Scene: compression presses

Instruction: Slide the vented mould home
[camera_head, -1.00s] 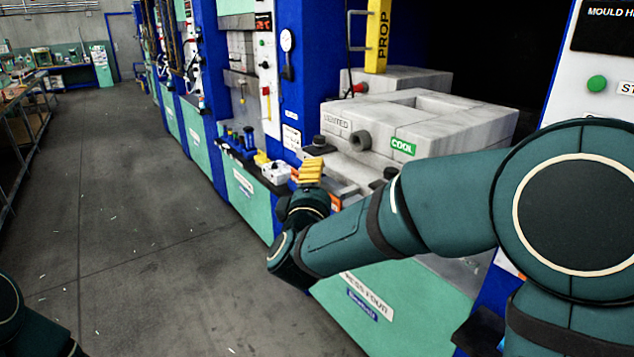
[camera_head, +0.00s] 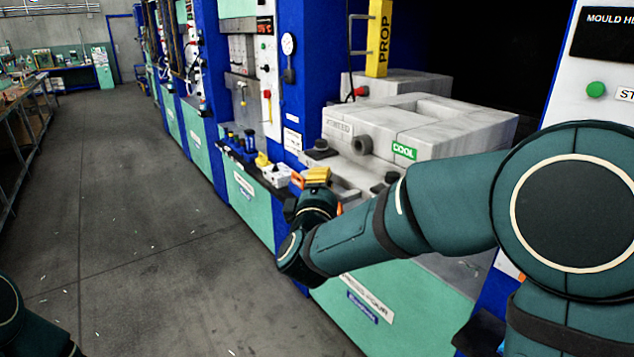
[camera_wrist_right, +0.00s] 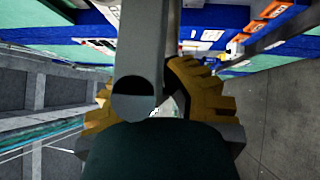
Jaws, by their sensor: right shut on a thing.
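The vented mould (camera_head: 425,125) is a thick pale grey block with a rectangular opening in its top. It sits on the press bed with a green COOL tag and a round dark grey boss on its near face. My right gripper (camera_head: 317,175), with yellow ridged fingers, is in front of the press, left of and below the mould's near corner. In the right wrist view, a grey bar (camera_wrist_right: 142,50) with a rounded, dark end runs between my fingers (camera_wrist_right: 155,110). The grip itself is partly hidden by the bar and a dark shape. My left gripper is out of view.
A shelf with small blue, yellow and white items (camera_head: 250,155) runs left of my gripper. A green button (camera_head: 596,89) is at right. The floor (camera_head: 150,230) at left is clear.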

